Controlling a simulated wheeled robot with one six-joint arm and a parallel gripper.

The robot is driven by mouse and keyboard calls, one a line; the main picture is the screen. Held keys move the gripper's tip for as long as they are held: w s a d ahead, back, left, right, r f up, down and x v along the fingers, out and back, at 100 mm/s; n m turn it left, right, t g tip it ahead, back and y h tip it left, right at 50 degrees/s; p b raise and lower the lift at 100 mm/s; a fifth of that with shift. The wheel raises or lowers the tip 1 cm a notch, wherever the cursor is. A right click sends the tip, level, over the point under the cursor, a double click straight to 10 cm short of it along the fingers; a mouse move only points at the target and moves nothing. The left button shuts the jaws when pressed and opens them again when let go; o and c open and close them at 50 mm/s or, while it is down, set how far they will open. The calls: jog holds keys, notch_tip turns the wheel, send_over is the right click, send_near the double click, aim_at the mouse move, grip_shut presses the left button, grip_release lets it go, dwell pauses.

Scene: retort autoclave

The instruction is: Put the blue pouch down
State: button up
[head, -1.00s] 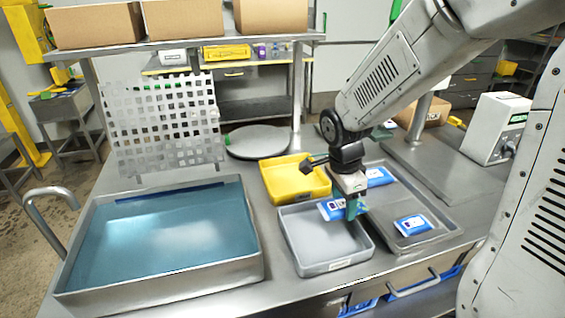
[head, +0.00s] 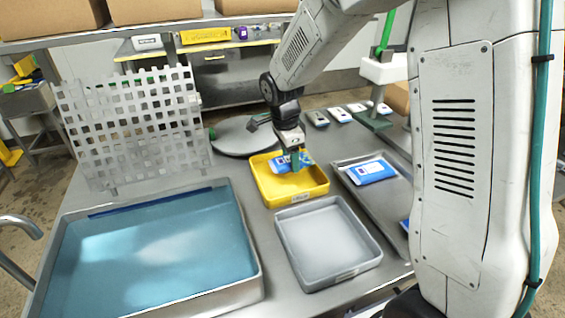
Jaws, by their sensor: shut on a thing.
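The blue pouch (head: 279,164) is blue and white and sits at my gripper's green fingers, over the back part of the yellow bin (head: 315,187). My gripper (head: 296,162) points down and is shut on the pouch. The fingers hide part of the pouch, and I cannot tell whether it touches the bin floor. The grey bin (head: 322,284) in front of the yellow one is empty.
A metal tray (head: 350,160) on the right holds other blue pouches (head: 371,171). A water-filled basin (head: 255,285) is at the left, with a perforated plate (head: 135,130) standing behind it. A round pan (head: 235,136) and several small packs (head: 338,114) are at the back.

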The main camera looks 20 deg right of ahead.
aim_at(283, 162)
jog(key=shift+w+a+f, duration=0.1)
jog(key=shift+w+a, duration=0.25)
jog(key=shift+w, duration=0.4)
jog(key=shift+w+a+f, duration=0.1)
jog(key=shift+w+a, duration=0.2)
jog(key=shift+w, duration=0.4)
jog(key=shift+s+f, duration=0.1)
jog(key=shift+f, duration=1.6)
jog(key=shift+d+f, duration=0.1)
jog(key=shift+f, duration=0.05)
jog(key=o, duration=1.1)
jog(key=r, duration=0.4)
jog(key=a+r, duration=0.1)
jog(key=r, duration=0.7)
jog(key=shift+a+r, duration=0.2)
jog(key=shift+a, duration=0.05)
jog(key=s+d+r+n, duration=0.2)
jog(key=s+r+n, duration=0.4)
jog(key=s, duration=0.4)
jog(key=s+d+r+n+t+y, duration=0.1)
jog(key=s+n, duration=1.1)
jog(key=s, duration=1.2)
jog(key=shift+d+r, duration=0.2)
jog(key=shift+d, duration=0.55)
